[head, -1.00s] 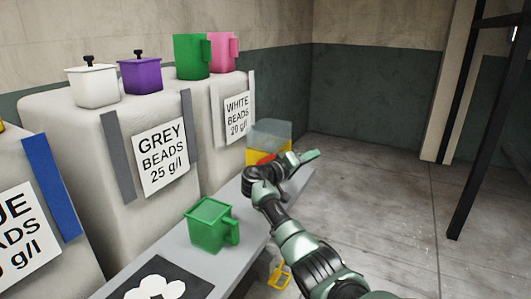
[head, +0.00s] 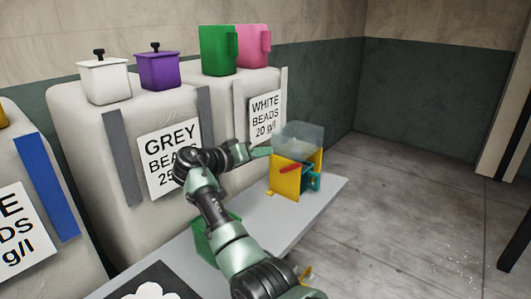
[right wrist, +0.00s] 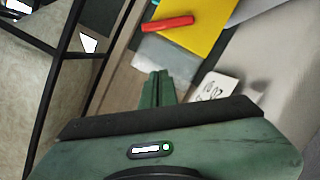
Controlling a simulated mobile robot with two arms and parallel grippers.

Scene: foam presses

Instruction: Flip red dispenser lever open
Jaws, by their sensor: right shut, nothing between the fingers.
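The dispenser (head: 285,180) stands near the far end of the grey bench, with a yellow body, a clear hopper on top and a teal part at its right side. Its red lever (head: 290,168) lies across the upper front of the yellow face, tilted slightly. In the right wrist view the red lever (right wrist: 168,24) shows near the top, on the yellow panel (right wrist: 205,25). My right gripper (head: 262,151) is shut and empty, just left of the dispenser and apart from the lever. Its closed fingers (right wrist: 157,85) also show in the right wrist view. My left gripper is out of view.
A green jug (head: 205,245) stands on the bench (head: 260,225), partly hidden behind my right arm. Large bead bags with labels line the wall, holding a white pot (head: 104,80), a purple pot (head: 158,70), and green and pink jugs (head: 218,50).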

